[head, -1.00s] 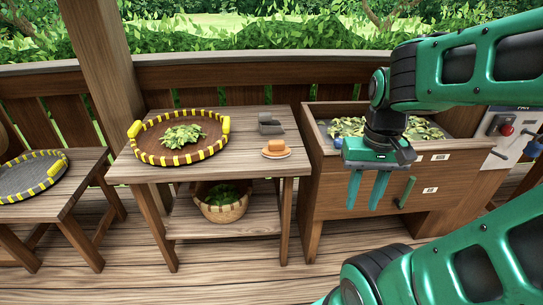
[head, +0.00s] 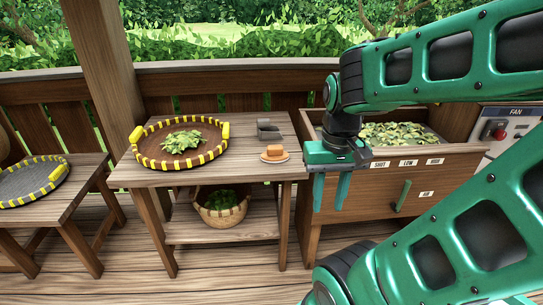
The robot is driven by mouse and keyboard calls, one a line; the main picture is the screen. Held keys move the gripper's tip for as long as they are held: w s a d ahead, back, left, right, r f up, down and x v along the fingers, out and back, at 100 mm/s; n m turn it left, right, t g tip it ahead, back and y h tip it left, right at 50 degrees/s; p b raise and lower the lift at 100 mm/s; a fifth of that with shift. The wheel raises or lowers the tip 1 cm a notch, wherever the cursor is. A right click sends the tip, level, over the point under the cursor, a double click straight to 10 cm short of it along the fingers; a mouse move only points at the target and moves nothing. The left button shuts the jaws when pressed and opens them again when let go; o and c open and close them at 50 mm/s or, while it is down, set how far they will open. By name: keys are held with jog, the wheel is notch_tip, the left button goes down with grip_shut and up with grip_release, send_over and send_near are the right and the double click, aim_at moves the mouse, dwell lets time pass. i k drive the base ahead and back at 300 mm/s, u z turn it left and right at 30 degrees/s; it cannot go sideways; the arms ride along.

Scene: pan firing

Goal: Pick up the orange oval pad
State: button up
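The orange oval pad (head: 274,156) lies near the right front edge of the wooden table, with a smaller orange block on its top. My gripper (head: 330,196) points down to the right of the pad, in front of the wooden leaf bin. Its two teal fingers are apart with nothing between them, so it is open and empty. The gripper is clear of the pad, and the pad is fully in view.
On the same table (head: 241,171) are a round tray with a yellow-striped rim (head: 180,164) and a grey metal piece (head: 268,129). A basket of leaves (head: 221,217) sits on the lower shelf. The leaf bin (head: 385,187) with a green handle (head: 403,195) stands at right.

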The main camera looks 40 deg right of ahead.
aim_at(274, 154)
jog(key=i, duration=0.95)
